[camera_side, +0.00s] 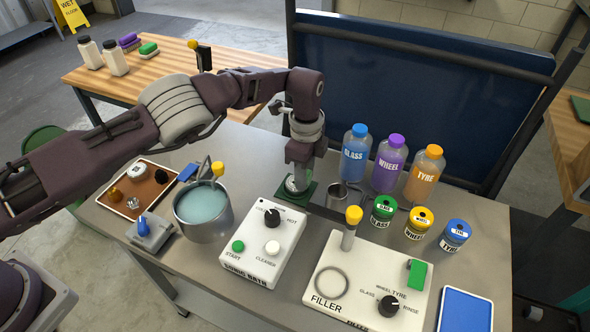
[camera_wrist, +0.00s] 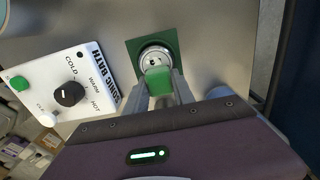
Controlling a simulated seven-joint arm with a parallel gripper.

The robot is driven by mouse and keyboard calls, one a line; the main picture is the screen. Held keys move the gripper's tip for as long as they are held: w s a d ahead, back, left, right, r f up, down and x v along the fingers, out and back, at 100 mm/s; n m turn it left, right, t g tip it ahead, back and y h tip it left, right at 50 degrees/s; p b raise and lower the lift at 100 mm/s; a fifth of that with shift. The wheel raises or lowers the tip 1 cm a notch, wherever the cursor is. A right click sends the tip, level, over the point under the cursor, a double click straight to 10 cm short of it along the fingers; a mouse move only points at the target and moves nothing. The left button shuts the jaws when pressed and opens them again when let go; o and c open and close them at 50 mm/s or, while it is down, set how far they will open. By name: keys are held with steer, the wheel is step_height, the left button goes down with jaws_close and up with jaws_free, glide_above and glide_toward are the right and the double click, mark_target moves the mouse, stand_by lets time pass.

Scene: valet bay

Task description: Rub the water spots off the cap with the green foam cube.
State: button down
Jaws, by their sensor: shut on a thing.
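My gripper (camera_wrist: 160,92) is shut on the green foam cube (camera_wrist: 158,78), which sits between its fingertips in the wrist view. The cap (camera_wrist: 155,52) is a round silvery disc with dark marks on its face, lying on a square green mat (camera_wrist: 133,48). The cube covers the near part of the cap; I cannot tell whether it touches. In the side view my gripper (camera_side: 300,168) points down over the cap (camera_side: 294,186) and the green mat (camera_side: 309,194). The cube is not clear there.
The sonic bath box (camera_side: 264,245) is left of the mat, with a pot of liquid (camera_side: 203,222) beyond it. A steel cup (camera_side: 337,196) and bottles (camera_side: 388,163) stand close on the right. The filler box (camera_side: 369,285) is in front.

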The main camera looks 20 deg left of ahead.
steer(key=shift+d, duration=0.75)
steer(key=shift+a, duration=3.15)
step_height(320, 180, up, 8)
steer(key=shift+r, duration=0.15)
